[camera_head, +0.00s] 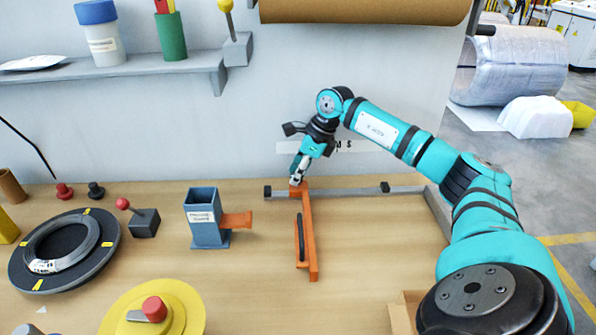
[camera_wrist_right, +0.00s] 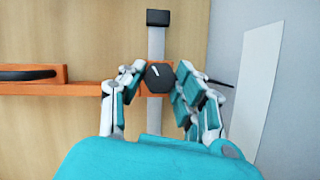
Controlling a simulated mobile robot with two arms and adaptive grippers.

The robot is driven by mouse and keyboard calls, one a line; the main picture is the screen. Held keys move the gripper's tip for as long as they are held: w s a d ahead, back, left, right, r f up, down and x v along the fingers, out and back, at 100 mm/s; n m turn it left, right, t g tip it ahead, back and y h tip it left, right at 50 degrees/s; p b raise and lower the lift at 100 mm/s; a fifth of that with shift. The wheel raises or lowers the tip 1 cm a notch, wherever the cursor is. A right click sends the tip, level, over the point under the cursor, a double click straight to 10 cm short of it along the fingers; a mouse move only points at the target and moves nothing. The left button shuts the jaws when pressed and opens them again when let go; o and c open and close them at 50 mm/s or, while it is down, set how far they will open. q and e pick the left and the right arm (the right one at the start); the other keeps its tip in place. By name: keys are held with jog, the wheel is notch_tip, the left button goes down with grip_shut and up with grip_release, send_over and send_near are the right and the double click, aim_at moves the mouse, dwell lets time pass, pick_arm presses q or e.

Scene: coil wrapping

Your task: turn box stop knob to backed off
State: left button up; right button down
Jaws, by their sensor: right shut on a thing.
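The box stop is an orange bar (camera_head: 311,240) with a black handle, on a grey rail (camera_head: 345,190) at the back of the workbench. Its dark round knob (camera_wrist_right: 159,76), with a white pointer mark, sits on the orange block in the right wrist view. My right gripper (camera_head: 297,180) comes down on the block from above. In the right wrist view its two fingers (camera_wrist_right: 158,88) are shut on the knob, one on each side. In the head view the gripper hides the knob. My left gripper is not in view.
A blue tape stand (camera_head: 203,220) with an orange arm stands left of the bar. A black ring with a coil (camera_head: 65,250), a red-knobbed lever (camera_head: 145,224) and a yellow disc (camera_head: 185,310) are further left. A wall stands behind.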

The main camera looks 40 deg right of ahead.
jog(key=n+g, duration=0.1)
jog(key=n, duration=0.2)
jog(key=n+y+p, duration=0.1)
jog(key=n, duration=0.1)
jog(key=shift+w+n+g+y, duration=0.1)
jog(key=shift+n+g+y, duration=0.2)
jog(key=shift+n+g, duration=0.1)
dwell(0.4)
jog(key=c, duration=1)
grip_release()
jog(key=shift+o, duration=0.2)
jog(key=shift+d+r, duration=0.1)
jog(key=v, duration=1.2)
